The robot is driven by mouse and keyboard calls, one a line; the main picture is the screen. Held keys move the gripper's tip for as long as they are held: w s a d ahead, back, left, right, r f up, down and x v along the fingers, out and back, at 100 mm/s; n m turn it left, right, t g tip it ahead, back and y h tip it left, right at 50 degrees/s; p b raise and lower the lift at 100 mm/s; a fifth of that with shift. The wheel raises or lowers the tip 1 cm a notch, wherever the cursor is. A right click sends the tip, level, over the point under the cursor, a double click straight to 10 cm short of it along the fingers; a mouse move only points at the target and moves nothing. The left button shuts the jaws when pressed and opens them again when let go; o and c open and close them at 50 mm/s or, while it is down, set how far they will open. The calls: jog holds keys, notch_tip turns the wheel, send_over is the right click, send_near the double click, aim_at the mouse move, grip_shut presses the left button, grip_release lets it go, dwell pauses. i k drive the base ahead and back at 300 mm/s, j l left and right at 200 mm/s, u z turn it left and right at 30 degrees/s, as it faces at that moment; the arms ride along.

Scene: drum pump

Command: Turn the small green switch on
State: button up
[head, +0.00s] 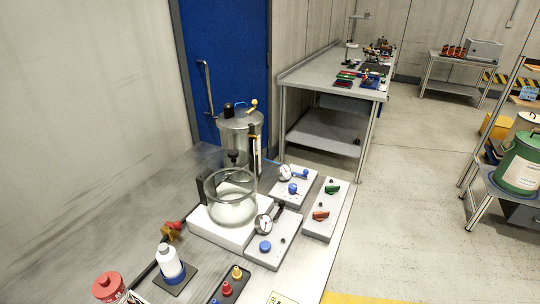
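The small green switch (332,188) sits on the upper part of a white control panel (327,205) at the right side of the near bench. A red switch (321,215) is below it on the same panel. The green switch looks like a short knob lying roughly crosswise; its exact setting is too small to tell. My gripper is not in view.
Beside the panel stand boxes with blue knobs (265,246) and gauges, and a glass vessel (232,198) on a white base. A metal drum (240,132) stands behind. Bottles occupy the bench front.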

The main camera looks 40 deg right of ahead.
aim_at(330, 190)
jog(key=i+z, duration=0.1)
jog(key=z, duration=0.3)
jog(key=i+z, duration=0.1)
jog(key=z, duration=0.3)
jog(key=i+z, duration=0.1)
jog(key=z, duration=0.3)
